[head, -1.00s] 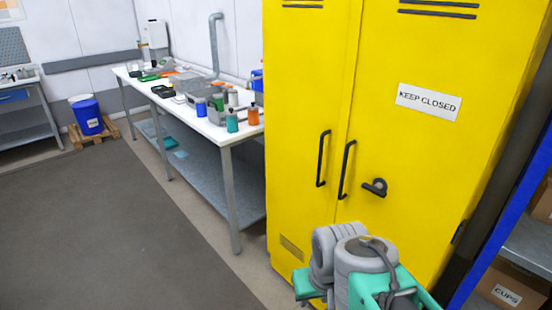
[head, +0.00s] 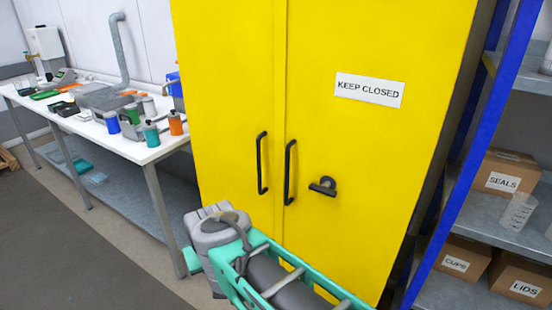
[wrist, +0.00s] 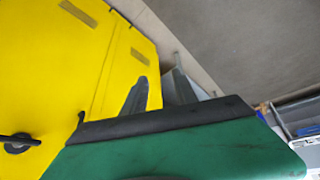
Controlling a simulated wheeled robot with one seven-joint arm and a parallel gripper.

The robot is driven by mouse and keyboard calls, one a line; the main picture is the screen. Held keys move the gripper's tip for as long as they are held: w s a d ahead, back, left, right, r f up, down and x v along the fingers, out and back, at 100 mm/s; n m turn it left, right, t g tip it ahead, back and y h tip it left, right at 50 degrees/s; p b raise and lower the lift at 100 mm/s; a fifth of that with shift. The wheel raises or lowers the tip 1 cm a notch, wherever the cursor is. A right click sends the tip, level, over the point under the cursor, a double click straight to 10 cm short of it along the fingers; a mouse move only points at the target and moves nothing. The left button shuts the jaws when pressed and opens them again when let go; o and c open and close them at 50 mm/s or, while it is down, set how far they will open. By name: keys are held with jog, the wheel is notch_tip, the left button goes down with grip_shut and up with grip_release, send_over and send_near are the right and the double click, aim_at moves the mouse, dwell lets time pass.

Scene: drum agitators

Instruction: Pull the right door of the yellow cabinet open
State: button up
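The yellow cabinet has its left door (head: 225,90) and right door (head: 360,145) both shut in the head view. The right door carries a black vertical bar handle (head: 289,172) near the centre seam, a round-based black latch (head: 323,186) and a "KEEP CLOSED" label (head: 368,89). The left door's handle (head: 262,163) is beside the seam. My gripper (wrist: 160,70) shows two grey fingers spread apart with nothing between them in the wrist view. Part of a black handle (wrist: 80,119) appears left of the gripper body; I cannot tell which one. My arm hides the cabinet's lower front in the head view.
A white workbench (head: 140,153) with bottles and trays stands left of the cabinet. A blue-framed shelf (head: 455,165) with cardboard boxes stands close on the right. Grey floor (head: 50,250) is clear at the lower left.

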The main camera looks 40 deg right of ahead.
jog(key=w+d+f+m+t+h+b, duration=0.2)
jog(key=w+d+m+h+b, duration=0.15)
jog(key=w+d, duration=0.3)
jog(key=m+t+h+b, duration=0.2)
jog(key=m+h+b, duration=0.5)
jog(key=h+b, duration=0.3)
send_near(287, 159)
jog(key=p+x, duration=0.1)
jog(key=x, duration=0.3)
jog(key=shift+n+h, duration=0.25)
jog(key=shift+n, duration=0.1)
jog(key=p+x, duration=0.1)
jog(key=x, duration=0.4)
jog(key=shift+w+d, duration=0.15)
jog(key=shift+d, duration=0.15)
jog(key=shift+w+d+f, duration=0.1)
jog(key=shift+w+d, duration=0.2)
jog(key=shift+d, duration=0.1)
jog(key=shift+c, duration=0.5)
grip_shut()
